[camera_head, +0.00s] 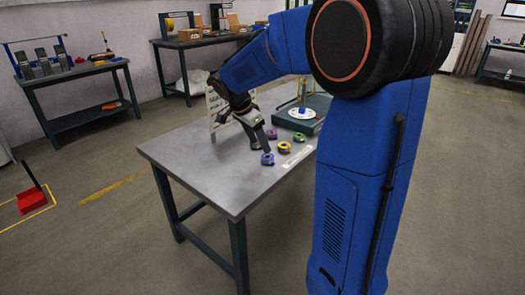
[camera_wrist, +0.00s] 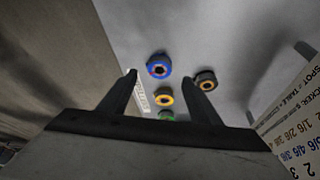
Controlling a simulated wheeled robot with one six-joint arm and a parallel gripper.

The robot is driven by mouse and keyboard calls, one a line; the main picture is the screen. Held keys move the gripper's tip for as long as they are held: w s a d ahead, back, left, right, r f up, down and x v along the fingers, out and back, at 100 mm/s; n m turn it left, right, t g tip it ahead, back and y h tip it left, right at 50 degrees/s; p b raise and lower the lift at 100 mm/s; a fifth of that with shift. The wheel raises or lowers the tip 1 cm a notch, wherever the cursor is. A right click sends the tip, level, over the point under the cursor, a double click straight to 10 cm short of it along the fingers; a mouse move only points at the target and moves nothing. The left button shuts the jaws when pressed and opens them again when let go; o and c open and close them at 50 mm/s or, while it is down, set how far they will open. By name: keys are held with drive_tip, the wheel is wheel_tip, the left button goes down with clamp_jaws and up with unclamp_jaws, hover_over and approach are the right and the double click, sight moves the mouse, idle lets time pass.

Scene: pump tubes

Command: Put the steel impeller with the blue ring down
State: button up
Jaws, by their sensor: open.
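The impeller with the blue ring (camera_head: 267,159) rests on the grey table near its front edge; it also shows in the wrist view (camera_wrist: 158,66). My gripper (camera_head: 265,146) is just above and behind it in the head view. In the wrist view my gripper (camera_wrist: 161,78) is open and nothing is held between its fingers. The blue-ringed impeller shows just beyond the fingertips, apart from them. Whether a finger touches it cannot be told from the head view.
A yellow-ringed impeller (camera_head: 284,148), a green-ringed one (camera_head: 299,137) and an orange-ringed one (camera_head: 271,134) stand close by. A white label strip (camera_head: 297,157) lies beside the row. A pump stand (camera_head: 302,113) and a printed sign (camera_head: 215,105) are behind. The table's left part (camera_head: 195,155) is clear.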

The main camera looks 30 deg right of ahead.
drive_tip(key=s+a+r+n+t+y, duration=0.1)
drive_tip(key=s+a+r+n, duration=0.15)
drive_tip(key=s, duration=0.35)
drive_tip(key=s+a+r+n+t+y, duration=0.1)
drive_tip(key=s+a+n, duration=0.25)
drive_tip(key=s, duration=0.25)
drive_tip(key=s+a+r+n+y, duration=0.1)
drive_tip(key=s+a+n, duration=0.15)
drive_tip(key=s, duration=0.35)
drive_tip(key=s+a+f+n+t, duration=0.1)
drive_tip(key=s+f+n, duration=0.1)
drive_tip(key=s+n, duration=0.2)
drive_tip(key=s+a+f+n+t+y, duration=0.1)
drive_tip(key=s+a+f+n, duration=0.1)
drive_tip(key=s, duration=0.7)
drive_tip(key=shift+a+f+n+y, duration=0.3)
drive_tip(key=shift+f+n, duration=0.35)
drive_tip(key=shift+n, duration=0.6)
